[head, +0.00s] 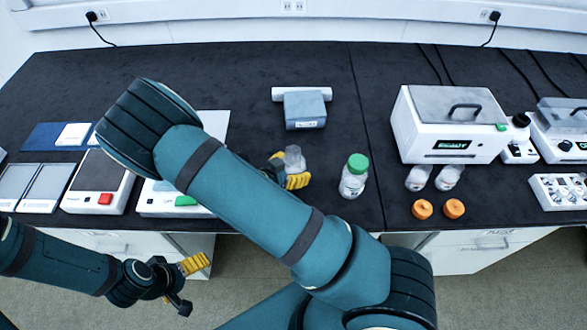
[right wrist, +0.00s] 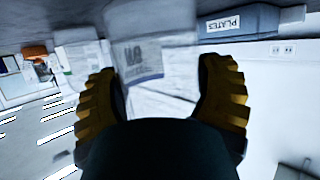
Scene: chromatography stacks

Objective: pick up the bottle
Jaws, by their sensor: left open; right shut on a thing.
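A clear bottle (head: 294,157) shows at the middle of the bench in the head view, partly hidden by my right arm. My right gripper (head: 289,170) is shut on it, with yellow finger pads around it. In the right wrist view the see-through bottle (right wrist: 142,60), with a printed label, is between the two fingers. A second clear bottle with a green cap (head: 354,177) stands upright to the right, apart from the gripper. My left gripper (head: 189,284) is open and empty, low in front of the bench.
A grey-blue box (head: 305,109) lies behind the held bottle. To the right stand a white instrument (head: 450,123), two small clear bottles (head: 434,177) and two orange caps (head: 438,209). A device with a red button (head: 99,184) is at left. Dark bench around the green-capped bottle is clear.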

